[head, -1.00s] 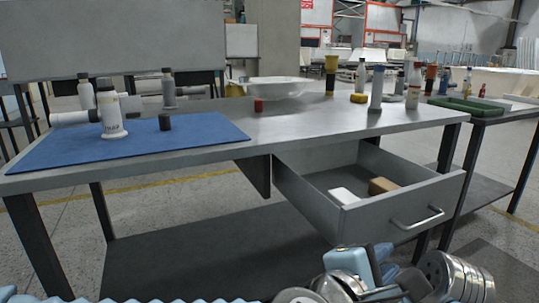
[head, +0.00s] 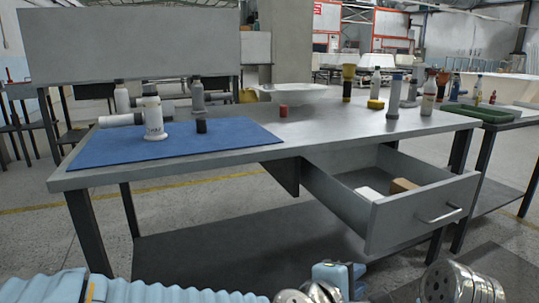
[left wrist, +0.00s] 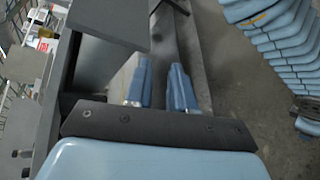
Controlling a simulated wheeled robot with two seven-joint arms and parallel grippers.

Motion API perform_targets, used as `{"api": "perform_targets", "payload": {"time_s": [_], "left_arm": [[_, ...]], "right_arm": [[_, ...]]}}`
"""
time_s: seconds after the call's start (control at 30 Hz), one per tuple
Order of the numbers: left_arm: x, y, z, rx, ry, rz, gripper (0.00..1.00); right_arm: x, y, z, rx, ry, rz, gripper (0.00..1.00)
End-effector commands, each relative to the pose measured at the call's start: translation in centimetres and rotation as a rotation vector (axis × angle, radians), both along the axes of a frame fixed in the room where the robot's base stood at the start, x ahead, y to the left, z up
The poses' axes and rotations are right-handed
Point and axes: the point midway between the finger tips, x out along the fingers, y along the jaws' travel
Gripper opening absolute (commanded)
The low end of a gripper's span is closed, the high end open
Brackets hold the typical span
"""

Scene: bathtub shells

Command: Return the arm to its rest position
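My left gripper (head: 335,277) shows only as a light blue part at the bottom edge of the head view, low in front of the workbench (head: 335,142). In the left wrist view its two blue fingers (left wrist: 158,82) are apart with nothing between them, so it is open and empty. The ribbed blue sleeve of my arm runs along the bottom left of the head view. My right gripper cannot be made out in either view.
The bench's drawer (head: 420,218) stands pulled out, with a white box (head: 369,194) and a brown box (head: 402,186) inside. Bottles stand on the blue mat (head: 100,152) and at the bench's right end. A second table with a green tray (head: 478,113) is at right.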

Motion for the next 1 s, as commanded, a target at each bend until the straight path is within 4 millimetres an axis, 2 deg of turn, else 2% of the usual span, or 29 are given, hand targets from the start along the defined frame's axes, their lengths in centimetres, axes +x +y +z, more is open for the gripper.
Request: {"api": "perform_targets", "payload": {"time_s": [0.17,0.27,0.37,0.43,0.53,0.6,0.7,0.83,0.9,1.0], "left_arm": [[3.5,2.8,-5.3,0.180,-0.006,-0.011,0.23],[5.3,5.2,-9.3,0.308,-0.006,-0.038,0.23],[6.5,8.8,-14.8,0.471,0.010,-0.096,0.23],[6.5,12.2,-19.5,0.602,0.035,-0.170,0.23],[4.4,17.3,-26.3,0.765,0.082,-0.326,0.23],[1.7,20.4,-30.3,0.842,0.115,-0.451,0.23],[-2.8,23.7,-34.3,0.899,0.148,-0.624,0.23],[-7.4,25.9,-37.0,0.911,0.164,-0.785,0.23],[-8.8,26.4,-37.6,0.909,0.164,-0.831,0.23],[-9.6,26.7,-38.1,0.907,0.162,-0.860,0.23]], "right_arm": [[0.0,0.1,1.5,0.000,-0.001,0.002,0.65],[-0.1,0.1,2.4,0.001,-0.001,0.002,0.65],[-0.1,0.2,3.6,0.001,-0.001,0.004,0.65],[-0.1,0.3,4.7,0.001,-0.001,0.005,0.65],[-0.2,0.4,6.3,0.002,-0.001,0.007,0.65],[-0.2,0.4,7.3,0.002,-0.001,0.008,0.65],[-0.3,0.5,8.3,0.003,-0.001,0.010,0.65],[-0.3,0.6,9.1,0.003,-0.001,0.011,0.65],[-0.3,0.6,9.2,0.003,-0.001,0.011,0.65],[-0.3,0.6,9.2,0.003,-0.001,0.011,0.65]]}}
